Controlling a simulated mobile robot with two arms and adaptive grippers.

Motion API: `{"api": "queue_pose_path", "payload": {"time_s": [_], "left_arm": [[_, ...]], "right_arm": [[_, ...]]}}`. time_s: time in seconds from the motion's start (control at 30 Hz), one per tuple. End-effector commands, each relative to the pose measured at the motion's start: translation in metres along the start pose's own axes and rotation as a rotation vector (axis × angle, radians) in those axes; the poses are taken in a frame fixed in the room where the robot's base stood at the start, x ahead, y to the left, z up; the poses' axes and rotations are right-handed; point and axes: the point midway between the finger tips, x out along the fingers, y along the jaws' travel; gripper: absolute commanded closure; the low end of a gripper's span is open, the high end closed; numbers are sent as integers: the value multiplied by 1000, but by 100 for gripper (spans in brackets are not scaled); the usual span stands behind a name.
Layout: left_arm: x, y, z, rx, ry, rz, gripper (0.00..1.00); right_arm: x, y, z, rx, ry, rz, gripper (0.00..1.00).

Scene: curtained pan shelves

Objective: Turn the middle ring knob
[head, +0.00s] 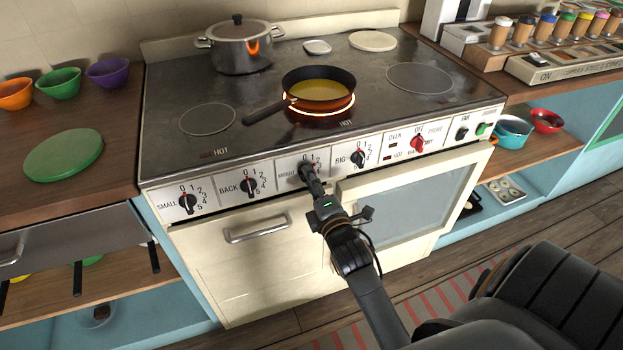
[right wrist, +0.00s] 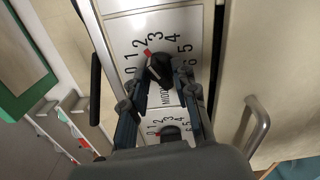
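The middle ring knob (head: 306,174) is a black knob on the stove's white front panel, with numbers around it. In the right wrist view the knob (right wrist: 158,72) has its red mark near the 2. My right gripper (head: 311,178) is at this knob, and its fingers (right wrist: 160,82) close in on both sides of it. The middle ring (head: 350,104) glows orange under a black frying pan (head: 318,86) holding yellow liquid. My left gripper is not in view.
The small knob (head: 187,203), back knob (head: 249,187) and big knob (head: 358,158) sit along the same panel. A steel pot (head: 240,50) stands at the back left of the stove. An oven handle (head: 257,228) juts out below the panel.

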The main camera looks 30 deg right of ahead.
Motion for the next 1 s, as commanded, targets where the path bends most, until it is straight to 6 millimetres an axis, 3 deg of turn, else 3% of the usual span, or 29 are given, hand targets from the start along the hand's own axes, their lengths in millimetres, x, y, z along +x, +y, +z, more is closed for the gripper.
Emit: {"api": "queue_pose_path", "payload": {"time_s": [0.03,0.07,0.47,1.0], "left_arm": [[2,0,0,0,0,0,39],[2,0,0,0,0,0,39],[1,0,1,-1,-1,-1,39],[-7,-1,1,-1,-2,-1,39]], "right_arm": [[0,-1,0,5,-1,1,56],[0,-1,0,6,-1,2,50],[-1,0,0,11,-2,3,50],[-19,1,1,12,-2,4,50]]}}
